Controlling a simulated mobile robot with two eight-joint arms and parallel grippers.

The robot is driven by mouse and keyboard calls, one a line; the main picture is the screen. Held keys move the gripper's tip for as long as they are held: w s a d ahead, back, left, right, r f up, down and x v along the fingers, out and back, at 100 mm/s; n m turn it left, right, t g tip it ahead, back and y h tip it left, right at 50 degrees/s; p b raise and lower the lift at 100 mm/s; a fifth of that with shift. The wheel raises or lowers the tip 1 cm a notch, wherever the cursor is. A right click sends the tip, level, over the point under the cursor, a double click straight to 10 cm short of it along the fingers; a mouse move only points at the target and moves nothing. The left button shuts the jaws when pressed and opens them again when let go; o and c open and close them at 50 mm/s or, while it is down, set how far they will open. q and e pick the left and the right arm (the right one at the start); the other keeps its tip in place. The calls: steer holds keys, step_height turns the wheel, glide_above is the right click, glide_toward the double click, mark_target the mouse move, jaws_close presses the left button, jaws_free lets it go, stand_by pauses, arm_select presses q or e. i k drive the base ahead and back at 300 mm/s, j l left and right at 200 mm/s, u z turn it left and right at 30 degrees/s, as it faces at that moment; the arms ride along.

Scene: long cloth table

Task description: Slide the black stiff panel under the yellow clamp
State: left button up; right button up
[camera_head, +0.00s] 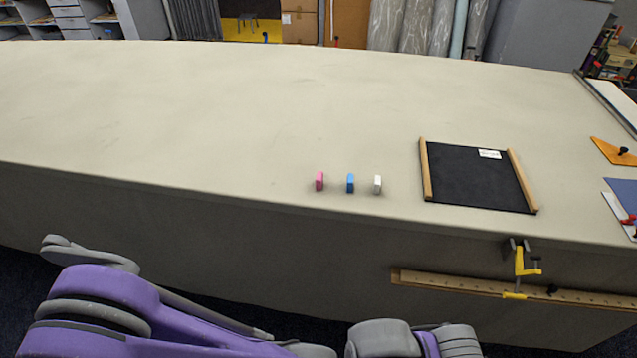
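The black stiff panel (470,181) lies flat on the right part of the table, near its front edge. It has a wooden strip along its left and right sides and a small white label near the far right corner. The yellow clamp (519,262) hangs at the table's front edge, in front of the panel's right half. Its dark upper part is at the edge, and the panel lies behind it, apart from it. Purple and grey links of my arms show at the bottom, below the table edge. Neither gripper's fingertips can be made out.
Pink (319,181), blue (350,183) and white (377,185) small blocks stand in a row left of the panel. A wooden rail (450,284) runs along the table front by the clamp. An orange piece (613,152) lies at right. The table's left half is clear.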

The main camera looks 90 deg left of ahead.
mark_target(484, 178)
steer(key=u, duration=2.8)
